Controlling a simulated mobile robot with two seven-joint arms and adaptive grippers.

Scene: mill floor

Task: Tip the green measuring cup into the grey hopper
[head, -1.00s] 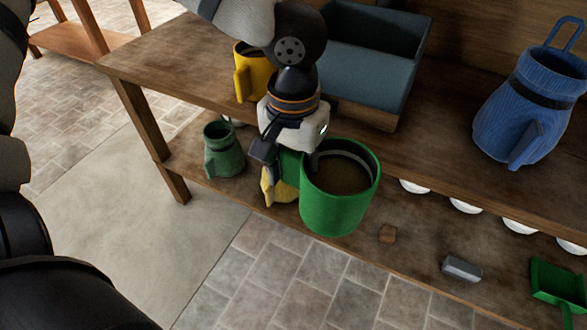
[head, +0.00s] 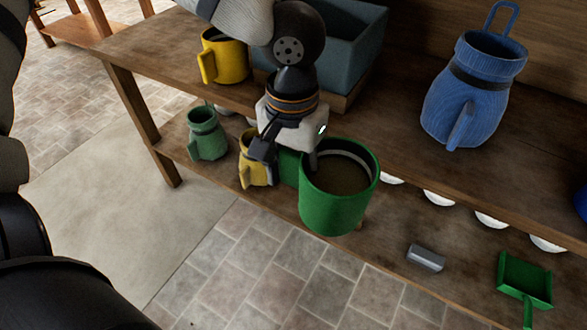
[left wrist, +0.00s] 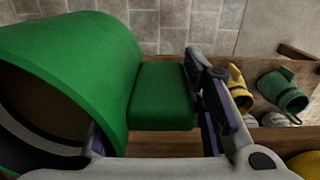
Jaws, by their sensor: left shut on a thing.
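The green measuring cup (head: 332,200) is upright in front of the shelf's edge, with a brown fill or floor visible inside. My left gripper (head: 287,153) is shut on its block-like handle. In the left wrist view the cup (left wrist: 85,60) fills the left side and its handle (left wrist: 162,98) lies at the finger. A blue-grey open-topped box (head: 352,45), which looks like the hopper, stands on the upper shelf behind my left arm and is partly hidden by it. My right gripper is out of view.
On the upper shelf (head: 400,155) stand a yellow mug (head: 226,58) and a blue ribbed jar (head: 470,95). The lower shelf holds a green jug (head: 206,135), a yellow jug (head: 250,158), white bowls (head: 439,198), a grey block (head: 426,257) and a green scoop (head: 524,280).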

